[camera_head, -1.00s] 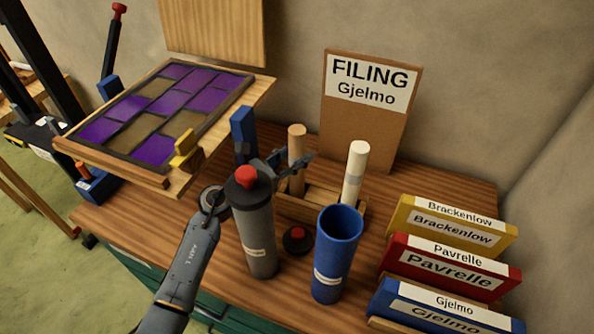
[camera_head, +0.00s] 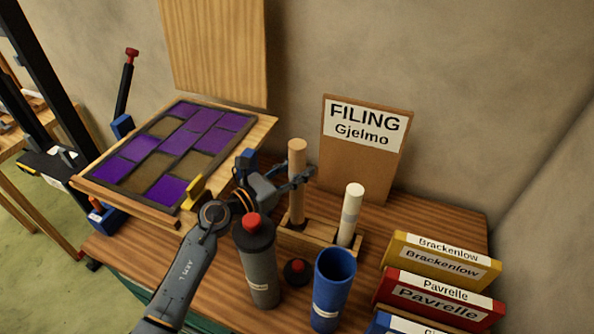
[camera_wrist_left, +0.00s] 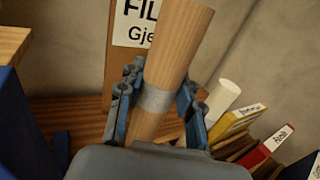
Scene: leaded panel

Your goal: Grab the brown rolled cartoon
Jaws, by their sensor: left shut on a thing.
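The brown rolled carton (camera_head: 297,160) is a light brown tube with a grey band, standing upright at the wooden holder (camera_head: 318,243). My left gripper (camera_head: 296,178) is shut on it around its upper middle. In the left wrist view the brown roll (camera_wrist_left: 175,60) runs between both fingers, which press at the grey band (camera_wrist_left: 155,100). My right gripper is not in view.
A white roll (camera_head: 351,212) stands in the holder to the right. A blue tube (camera_head: 333,285), a grey tube with a red cap (camera_head: 258,265) and a loose lid (camera_head: 296,272) stand in front. Coloured file boxes (camera_head: 435,290) are at right, the leaded panel (camera_head: 180,145) at left.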

